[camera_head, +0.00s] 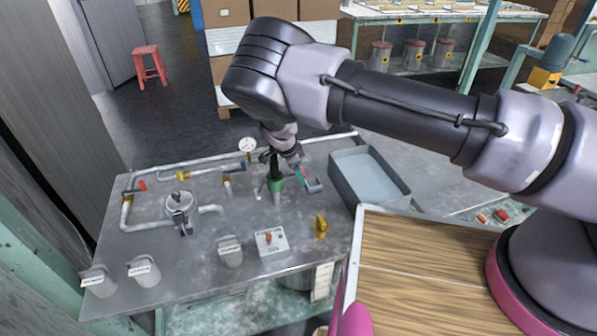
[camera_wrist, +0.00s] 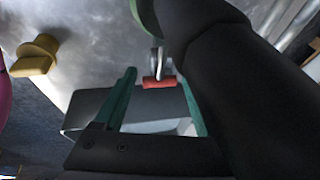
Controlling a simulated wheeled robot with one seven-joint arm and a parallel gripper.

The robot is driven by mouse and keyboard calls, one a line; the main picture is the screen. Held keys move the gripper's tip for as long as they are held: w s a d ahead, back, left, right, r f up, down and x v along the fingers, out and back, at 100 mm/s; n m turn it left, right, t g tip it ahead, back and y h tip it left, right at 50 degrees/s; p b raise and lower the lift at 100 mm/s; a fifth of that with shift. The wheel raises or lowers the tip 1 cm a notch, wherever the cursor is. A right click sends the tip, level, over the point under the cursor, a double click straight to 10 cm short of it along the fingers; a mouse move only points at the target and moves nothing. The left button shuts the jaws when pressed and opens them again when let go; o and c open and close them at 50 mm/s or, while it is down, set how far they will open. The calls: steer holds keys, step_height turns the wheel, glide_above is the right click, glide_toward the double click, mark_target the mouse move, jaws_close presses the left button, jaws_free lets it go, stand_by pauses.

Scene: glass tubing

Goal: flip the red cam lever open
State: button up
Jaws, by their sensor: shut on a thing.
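The red cam lever (camera_wrist: 158,84) shows in the wrist view as a short red bar on a pale metal arm, beside a dark coupling with a green collar (camera_wrist: 146,18). In the head view the green collar (camera_head: 275,185) sits on a grey upright stub on the bench. My gripper (camera_wrist: 159,78) has its two teal fingers on either side of the red bar and is shut on it. In the head view my gripper (camera_head: 304,176) is small, just right of the collar, and the lever is hard to make out there.
A grey open tray (camera_head: 343,172) stands just right of my gripper. A yellow knob (camera_head: 320,225) and a white switch box (camera_head: 271,242) are in front. A round gauge (camera_head: 248,145) and pipes are behind.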

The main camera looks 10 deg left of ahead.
steer(key=shift+w+r, duration=0.1)
steer(key=o, duration=1.3)
steer(key=v, duration=1)
steer(key=shift+a+r, duration=0.1)
steer(key=shift+r, duration=0.25)
